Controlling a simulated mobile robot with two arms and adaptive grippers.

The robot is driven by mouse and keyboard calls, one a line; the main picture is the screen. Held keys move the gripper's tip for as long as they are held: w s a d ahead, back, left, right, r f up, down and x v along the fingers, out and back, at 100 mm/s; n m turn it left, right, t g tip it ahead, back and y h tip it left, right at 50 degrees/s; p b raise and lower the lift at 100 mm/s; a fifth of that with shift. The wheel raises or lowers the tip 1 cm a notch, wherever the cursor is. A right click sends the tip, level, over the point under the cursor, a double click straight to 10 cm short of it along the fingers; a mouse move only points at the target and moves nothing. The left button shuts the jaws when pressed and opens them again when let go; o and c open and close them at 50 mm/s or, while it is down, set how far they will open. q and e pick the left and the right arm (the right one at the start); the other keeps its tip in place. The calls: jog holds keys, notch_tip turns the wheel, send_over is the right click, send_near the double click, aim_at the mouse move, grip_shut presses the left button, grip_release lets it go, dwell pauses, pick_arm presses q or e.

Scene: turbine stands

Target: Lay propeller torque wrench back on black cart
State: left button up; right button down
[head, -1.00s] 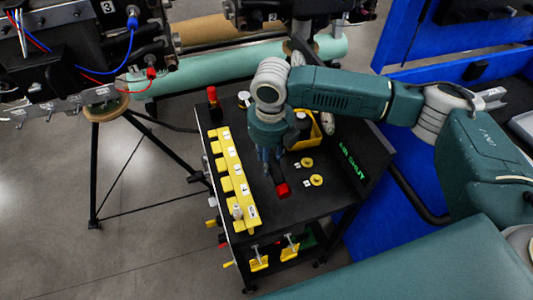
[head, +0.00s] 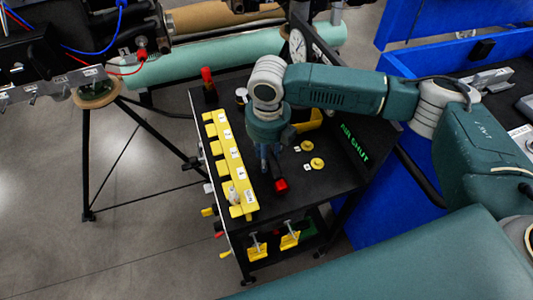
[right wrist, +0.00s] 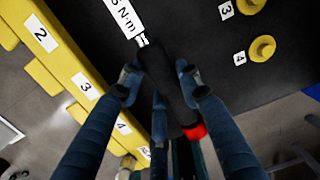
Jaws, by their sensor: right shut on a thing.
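The torque wrench has a black handle with a red end (head: 281,185). In the right wrist view its black handle (right wrist: 168,85) runs between my fingers, with a white label reading "N·m" at its far part. My right gripper (right wrist: 160,80) is shut on the handle. In the head view the right gripper (head: 268,155) points down over the black cart (head: 315,190), and the arm hides most of the wrench. I cannot tell whether the wrench touches the cart top. My left gripper is not in view.
A yellow numbered rack (head: 232,165) runs along the cart's left side, close to the wrench. Small yellow round parts (head: 317,163) lie to the right. Blue cabinets (head: 345,230) stand at right.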

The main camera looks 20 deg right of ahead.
jog(key=shift+r, duration=0.1)
jog(key=shift+f, duration=0.4)
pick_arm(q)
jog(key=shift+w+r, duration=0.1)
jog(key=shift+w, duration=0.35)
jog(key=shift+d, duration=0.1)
pick_arm(e)
jog(key=shift+f, duration=0.3)
jog(key=c, duration=1.1)
grip_release()
jog(key=shift+o, duration=0.6)
jog(key=shift+s+f, duration=0.1)
jog(key=shift+f, duration=0.05)
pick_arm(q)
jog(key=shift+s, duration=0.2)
